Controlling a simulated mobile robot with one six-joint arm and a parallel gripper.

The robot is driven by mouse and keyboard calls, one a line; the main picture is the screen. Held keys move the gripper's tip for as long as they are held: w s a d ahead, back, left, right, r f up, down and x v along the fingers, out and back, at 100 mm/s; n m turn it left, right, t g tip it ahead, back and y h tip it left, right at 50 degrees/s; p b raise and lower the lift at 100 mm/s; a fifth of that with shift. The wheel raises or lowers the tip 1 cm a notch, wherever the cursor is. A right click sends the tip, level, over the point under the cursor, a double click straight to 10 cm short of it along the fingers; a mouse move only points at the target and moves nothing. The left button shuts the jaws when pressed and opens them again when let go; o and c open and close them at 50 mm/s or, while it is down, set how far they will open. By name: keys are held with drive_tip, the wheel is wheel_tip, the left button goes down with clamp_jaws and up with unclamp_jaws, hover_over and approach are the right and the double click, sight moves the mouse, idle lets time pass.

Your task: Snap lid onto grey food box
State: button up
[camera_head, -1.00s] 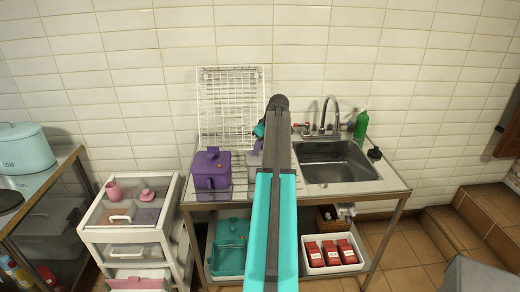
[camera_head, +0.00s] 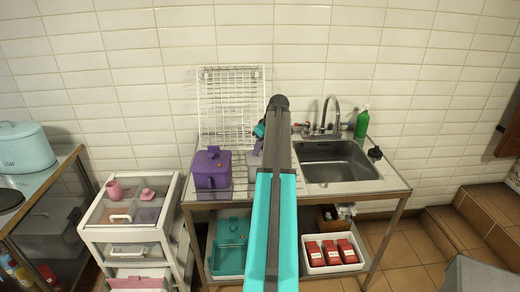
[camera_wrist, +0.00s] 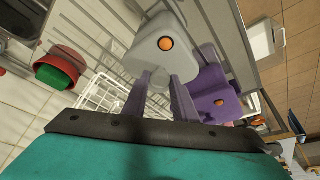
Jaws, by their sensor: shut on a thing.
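The grey food box (camera_head: 254,161) stands on the steel counter beside a purple box; my arm hides most of it in the head view. In the wrist view a grey lid (camera_wrist: 146,50) with an orange dot is right in front of my gripper (camera_wrist: 161,84). Both fingers reach its near edge and are shut on it. More grey shows beyond the lid, seemingly the box. I cannot tell whether the lid is seated or just above the box, as the seam is not clear.
The purple box (camera_head: 212,169) is close beside the grey one. A white wire rack (camera_head: 229,95) stands behind. The sink (camera_head: 338,162) and green bottle (camera_head: 362,124) are to the right. A white drawer cart (camera_head: 130,216) stands left of the counter.

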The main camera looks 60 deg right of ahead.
idle(0.4)
drive_tip(key=o, duration=1.6)
drive_tip(key=shift+r, duration=0.1)
drive_tip(key=shift+r+p, duration=1.55)
drive_tip(key=shift+r, duration=1.8)
drive_tip(key=shift+c, duration=0.6)
clamp_jaws()
drive_tip(key=shift+f+b, duration=1.3)
drive_tip(key=shift+f, duration=1.5)
